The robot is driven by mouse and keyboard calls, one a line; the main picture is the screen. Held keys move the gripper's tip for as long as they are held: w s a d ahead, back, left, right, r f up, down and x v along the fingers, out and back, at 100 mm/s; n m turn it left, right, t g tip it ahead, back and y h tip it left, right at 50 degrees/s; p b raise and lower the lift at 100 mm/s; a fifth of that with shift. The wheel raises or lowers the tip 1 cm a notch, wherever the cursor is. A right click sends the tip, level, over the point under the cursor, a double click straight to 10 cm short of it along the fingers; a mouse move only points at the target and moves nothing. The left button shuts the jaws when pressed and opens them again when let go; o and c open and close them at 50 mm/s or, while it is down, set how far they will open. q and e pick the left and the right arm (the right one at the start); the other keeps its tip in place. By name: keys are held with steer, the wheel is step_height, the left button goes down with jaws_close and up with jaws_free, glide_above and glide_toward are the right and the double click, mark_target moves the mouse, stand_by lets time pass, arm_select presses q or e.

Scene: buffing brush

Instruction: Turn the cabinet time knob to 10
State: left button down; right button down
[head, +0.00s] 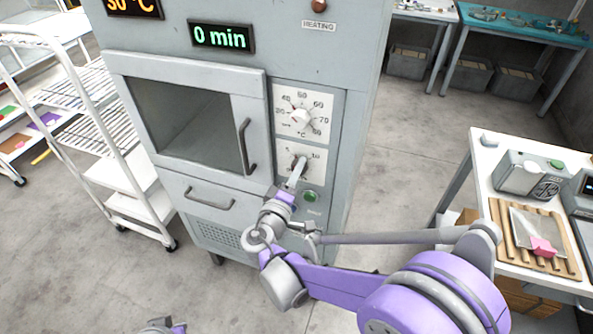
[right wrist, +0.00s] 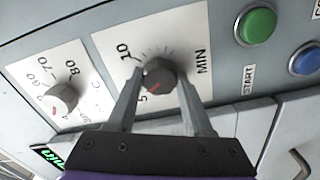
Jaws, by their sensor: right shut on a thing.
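The time knob (right wrist: 160,77) is a dark grey dial with a red mark, on a white MIN plate (head: 316,159) on the cabinet front. In the right wrist view, the red mark is on the side near the 5; its exact reading is hard to tell. The 10 is printed further up the plate. My right gripper (right wrist: 161,82) has one finger on each side of the knob and is shut on it. In the head view the right gripper (head: 297,170) partly hides the knob. A bit of my left gripper (head: 165,327) shows at the bottom edge; its jaws are unclear.
The temperature knob (head: 300,116) sits above the time knob. A green START button (right wrist: 257,25) and a blue button (right wrist: 305,61) are near the gripper. The display (head: 221,37) reads 0 min. A white rack (head: 108,148) stands left and a table (head: 480,160) right.

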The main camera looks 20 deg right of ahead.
arm_select(q)
steer(key=shift+w+r+p, duration=0.3)
steer(key=shift+r+p, duration=0.3)
steer(key=shift+r, duration=0.2)
steer(key=shift+w+r+p, duration=0.25)
steer(key=shift+r+p, duration=0.35)
steer(key=shift+r, duration=0.2)
arm_select(e)
steer(key=shift+m, duration=7.5)
steer(key=shift+c, duration=1.5)
jaws_free()
